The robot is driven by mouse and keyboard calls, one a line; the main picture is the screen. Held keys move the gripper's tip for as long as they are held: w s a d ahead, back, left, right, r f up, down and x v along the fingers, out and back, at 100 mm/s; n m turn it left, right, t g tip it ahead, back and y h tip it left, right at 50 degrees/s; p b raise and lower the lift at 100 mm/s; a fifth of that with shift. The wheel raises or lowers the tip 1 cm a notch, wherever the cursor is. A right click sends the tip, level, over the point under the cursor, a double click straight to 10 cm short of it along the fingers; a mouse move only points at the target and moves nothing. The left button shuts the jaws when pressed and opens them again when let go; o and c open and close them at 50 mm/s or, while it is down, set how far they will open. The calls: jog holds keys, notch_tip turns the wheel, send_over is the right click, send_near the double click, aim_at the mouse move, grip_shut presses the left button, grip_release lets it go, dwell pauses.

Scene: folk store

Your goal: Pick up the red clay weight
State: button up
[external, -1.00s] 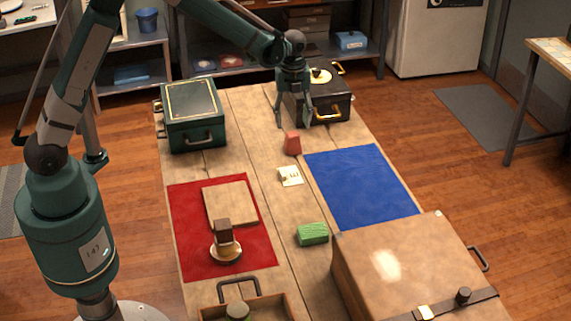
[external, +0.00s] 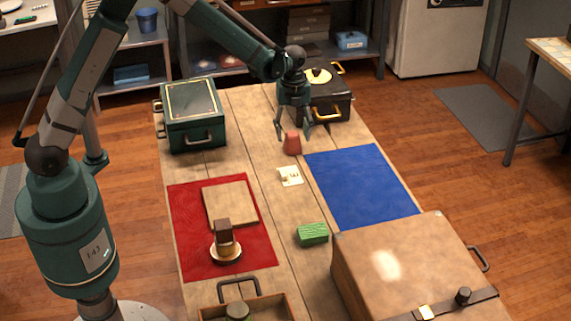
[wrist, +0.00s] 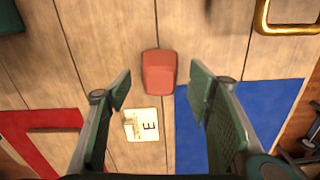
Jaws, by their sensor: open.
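The red clay weight (external: 292,144) stands on the wooden table, between the dark green box and the blue mat. In the wrist view the red clay weight (wrist: 158,72) lies ahead of the fingertips, in line with the gap between them. My gripper (external: 294,136) is open and empty, just above and around the weight's top in the external view. In the wrist view my gripper (wrist: 161,84) has its two fingers spread wide, one on each side of the gap. I cannot tell whether either finger touches the weight.
A white card marked E (external: 290,176) lies close in front of the weight. A blue mat (external: 362,187) is to the right, a red mat (external: 187,235) to the left. A green box (external: 193,112), black case (external: 335,106), green block (external: 312,233) and large brown case (external: 400,250) stand around.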

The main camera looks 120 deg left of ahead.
aim_at(293, 134)
jog(key=shift+f, duration=0.85)
jog(key=c, duration=1.2)
jog(key=shift+o, duration=0.2)
jog(key=shift+r, duration=0.2)
jog(key=shift+r+p, duration=0.4)
jog(key=shift+r, duration=4.45)
